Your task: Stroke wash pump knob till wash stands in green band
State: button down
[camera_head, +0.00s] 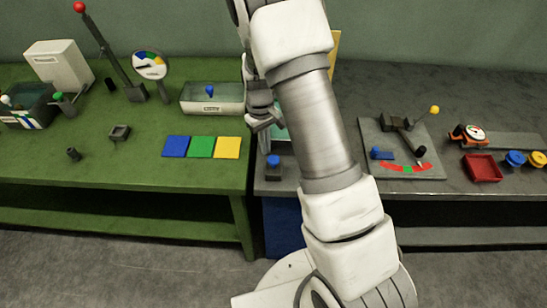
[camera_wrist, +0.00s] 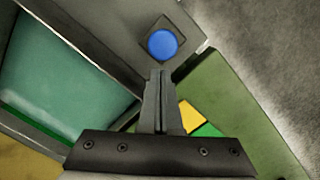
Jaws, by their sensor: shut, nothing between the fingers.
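A round blue knob (camera_head: 273,161), likely the wash pump knob, sits on a small dark square base at the front of the grey bench, left of my arm. In the wrist view the blue knob (camera_wrist: 162,43) lies just beyond my fingertips. My gripper (camera_wrist: 158,74) is shut and empty, apart from the knob in that picture; contact cannot be judged. In the head view my gripper (camera_head: 257,128) is partly hidden by my arm. A teal surface (camera_wrist: 65,65), perhaps the wash, shows at left in the wrist view with a green strip (camera_wrist: 38,124) along its lower edge. Its level cannot be read.
The green bench at left holds blue, green and yellow squares (camera_head: 202,147), a pale tray (camera_head: 212,99) and a dial (camera_head: 150,66). My arm hides the middle.

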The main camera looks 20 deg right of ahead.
notch_tip(320, 180, up, 17)
jog(key=w, duration=0.1)
jog(key=shift+w+a, duration=0.3)
dwell(1.0)
